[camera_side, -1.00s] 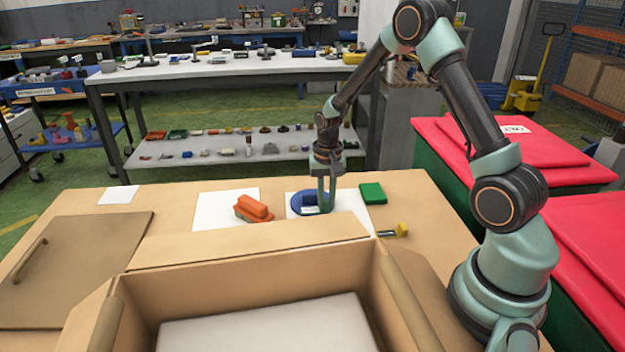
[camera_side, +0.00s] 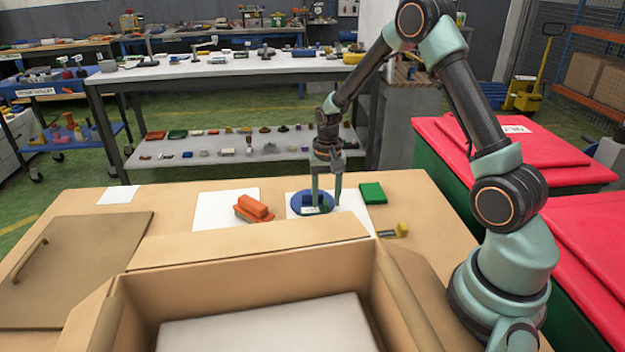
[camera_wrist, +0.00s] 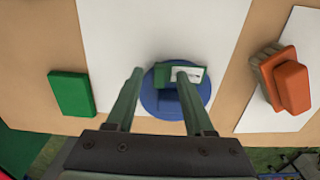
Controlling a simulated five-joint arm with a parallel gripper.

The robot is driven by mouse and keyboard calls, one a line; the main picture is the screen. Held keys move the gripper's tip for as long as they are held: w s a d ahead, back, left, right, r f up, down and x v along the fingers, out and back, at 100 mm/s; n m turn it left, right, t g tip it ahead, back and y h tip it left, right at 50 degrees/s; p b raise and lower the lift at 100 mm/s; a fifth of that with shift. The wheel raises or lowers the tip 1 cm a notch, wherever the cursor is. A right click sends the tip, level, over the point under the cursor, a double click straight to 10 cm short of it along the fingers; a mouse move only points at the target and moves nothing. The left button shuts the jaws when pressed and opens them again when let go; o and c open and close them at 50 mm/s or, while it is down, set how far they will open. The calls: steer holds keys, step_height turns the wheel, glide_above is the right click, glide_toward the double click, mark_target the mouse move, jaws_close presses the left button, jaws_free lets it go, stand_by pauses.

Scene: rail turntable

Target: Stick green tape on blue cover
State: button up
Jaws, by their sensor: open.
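The blue cover (camera_side: 300,202) is a round disc lying on a white sheet (camera_side: 345,197); it also shows in the wrist view (camera_wrist: 158,104). In the wrist view a small green piece with a white label, apparently the green tape (camera_wrist: 163,74), lies across the blue cover. My gripper (camera_side: 327,200) is open, pointing down over the cover. In the wrist view one finger of my gripper (camera_wrist: 159,72) is left of the tape and the other overlaps the tape's right part. Whether the fingers touch the cover is unclear.
A green block (camera_side: 372,193) lies right of the sheet. An orange-handled brush (camera_side: 254,208) lies on another sheet to the left. A yellow-handled tool (camera_side: 398,231) lies near the open cardboard box (camera_side: 250,245) in front. A flat board with a handle (camera_side: 80,265) is at left.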

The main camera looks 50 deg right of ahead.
step_height(320, 180, up, 11)
stand_by(0.3)
steer(key=shift+a+r, duration=0.1)
steer(key=shift+r, duration=0.05)
steer(key=s+a+r+n+t, duration=0.5)
steer(key=s+a+r+n, duration=0.3)
steer(key=s+a+r, duration=0.3)
steer(key=shift+s+a+n+t, duration=0.3)
steer(key=shift+s+a+n, duration=0.1)
steer(key=shift+s+a, duration=0.6)
steer(key=shift+r, duration=0.1)
stand_by(0.5)
